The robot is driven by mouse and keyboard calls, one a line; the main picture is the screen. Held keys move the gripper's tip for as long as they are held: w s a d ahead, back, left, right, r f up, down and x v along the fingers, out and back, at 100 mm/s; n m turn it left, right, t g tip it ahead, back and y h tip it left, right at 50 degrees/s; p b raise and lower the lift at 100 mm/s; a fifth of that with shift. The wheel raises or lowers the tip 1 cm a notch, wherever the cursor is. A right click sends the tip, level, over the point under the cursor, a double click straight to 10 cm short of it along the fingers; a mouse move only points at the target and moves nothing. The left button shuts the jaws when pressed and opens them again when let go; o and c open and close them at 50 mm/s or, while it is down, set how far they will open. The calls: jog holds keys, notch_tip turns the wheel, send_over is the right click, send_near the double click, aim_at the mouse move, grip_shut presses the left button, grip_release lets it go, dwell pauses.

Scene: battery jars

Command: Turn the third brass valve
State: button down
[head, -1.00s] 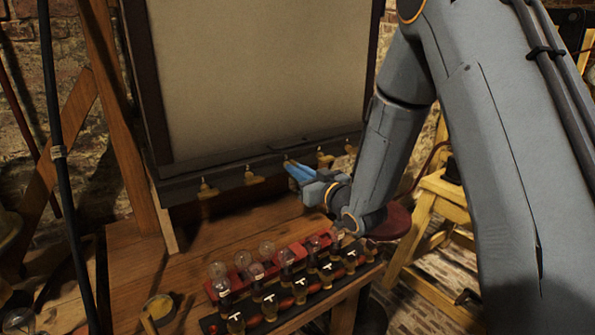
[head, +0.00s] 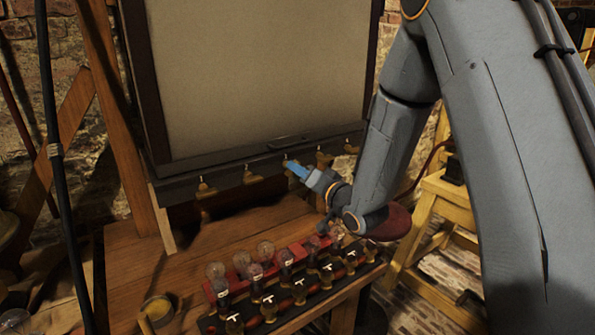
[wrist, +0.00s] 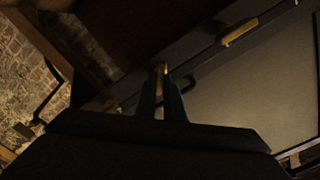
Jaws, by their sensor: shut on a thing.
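A row of small brass valves runs along the dark rail under the large pale panel. From the left, the first valve (head: 206,188) and second valve (head: 251,177) stand clear of my gripper. My gripper (head: 293,167), with blue fingers, is at the third brass valve (head: 287,161) and shut on it. The fingers cover part of this valve. In the wrist view my fingers (wrist: 163,92) close around a small brass piece (wrist: 162,70). The fourth valve (head: 324,159) and fifth valve (head: 350,147) are to the right, apart from the fingers.
Below the rail, a wooden bench (head: 190,250) carries a rack with several glass bulbs (head: 265,250) and brass T-shaped fittings, close beneath my wrist. A yellow stool (head: 447,195) stands to the right.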

jog(key=m, duration=0.9)
jog(key=shift+d+f+p, duration=0.1)
jog(key=shift+f+p, duration=0.1)
jog(key=shift+p, duration=0.2)
jog(key=shift+m, duration=0.3)
jog(key=c, duration=1.9)
grip_release()
jog(key=shift+o, duration=0.2)
jog(key=b+v, duration=0.2)
jog(key=v, duration=0.5)
jog(key=shift+s+d, duration=0.2)
jog(key=shift+s, duration=0.1)
